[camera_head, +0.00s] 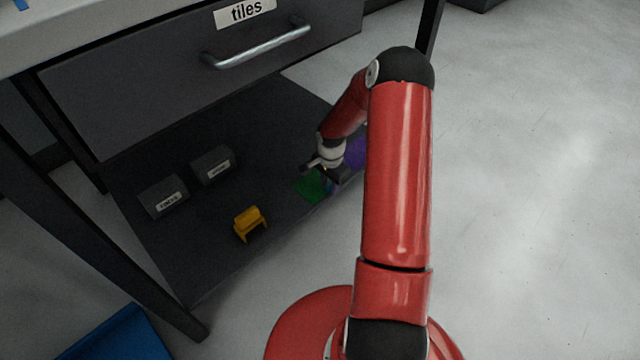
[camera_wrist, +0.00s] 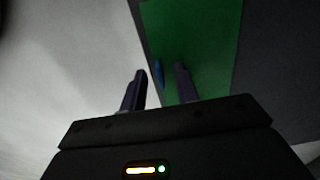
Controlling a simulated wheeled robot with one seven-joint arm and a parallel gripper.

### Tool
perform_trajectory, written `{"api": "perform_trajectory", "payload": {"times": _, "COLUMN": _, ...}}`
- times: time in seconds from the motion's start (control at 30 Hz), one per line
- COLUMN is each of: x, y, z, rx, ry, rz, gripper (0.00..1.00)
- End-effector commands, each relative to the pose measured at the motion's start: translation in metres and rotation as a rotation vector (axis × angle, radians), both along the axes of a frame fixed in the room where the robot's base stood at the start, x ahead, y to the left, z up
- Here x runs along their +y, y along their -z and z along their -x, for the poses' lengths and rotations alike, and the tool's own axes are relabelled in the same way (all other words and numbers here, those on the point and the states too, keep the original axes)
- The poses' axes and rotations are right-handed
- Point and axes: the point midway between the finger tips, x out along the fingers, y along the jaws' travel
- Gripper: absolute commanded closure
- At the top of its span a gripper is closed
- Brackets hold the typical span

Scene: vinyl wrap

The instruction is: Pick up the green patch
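The green patch (camera_head: 309,187) lies flat on the dark lower shelf near its front edge, partly hidden by my arm's end. In the wrist view the green patch (camera_wrist: 205,40) fills the upper middle. My gripper (camera_head: 328,172) is low over the shelf at the patch. In the wrist view my gripper (camera_wrist: 160,70) has its two fingers apart with no patch clearly held. One finger shows against the pale floor, the other against the green. Whether they touch the patch or straddle the edge in height, I cannot tell.
A small blue piece (camera_wrist: 158,74) shows between the fingers. A purple patch (camera_head: 356,152) lies beyond my gripper. A yellow holder (camera_head: 250,222) and two labelled dark blocks (camera_head: 164,196) stand on the shelf (camera_head: 205,262). The tiles drawer (camera_head: 160,105) hangs above. A blue bin (camera_head: 120,337) is lower left.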

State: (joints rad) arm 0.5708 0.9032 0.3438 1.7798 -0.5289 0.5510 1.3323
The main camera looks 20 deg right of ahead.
Motion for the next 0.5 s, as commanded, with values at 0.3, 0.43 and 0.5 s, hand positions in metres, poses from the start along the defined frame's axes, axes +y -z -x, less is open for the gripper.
{"api": "perform_trajectory", "payload": {"times": 0.3, "x": 0.0, "y": -0.0006, "z": -0.0002, "rx": 0.0, "ry": 0.0, "rz": 0.0, "gripper": 0.87}}
{"api": "perform_trajectory", "payload": {"times": 0.43, "x": 0.0, "y": -0.0006, "z": -0.0002, "rx": 0.0, "ry": 0.0, "rz": 0.0, "gripper": 1.0}}
{"api": "perform_trajectory", "payload": {"times": 0.5, "x": 0.0, "y": -0.0007, "z": -0.0002, "rx": 0.0, "ry": 0.0, "rz": 0.0, "gripper": 1.0}}
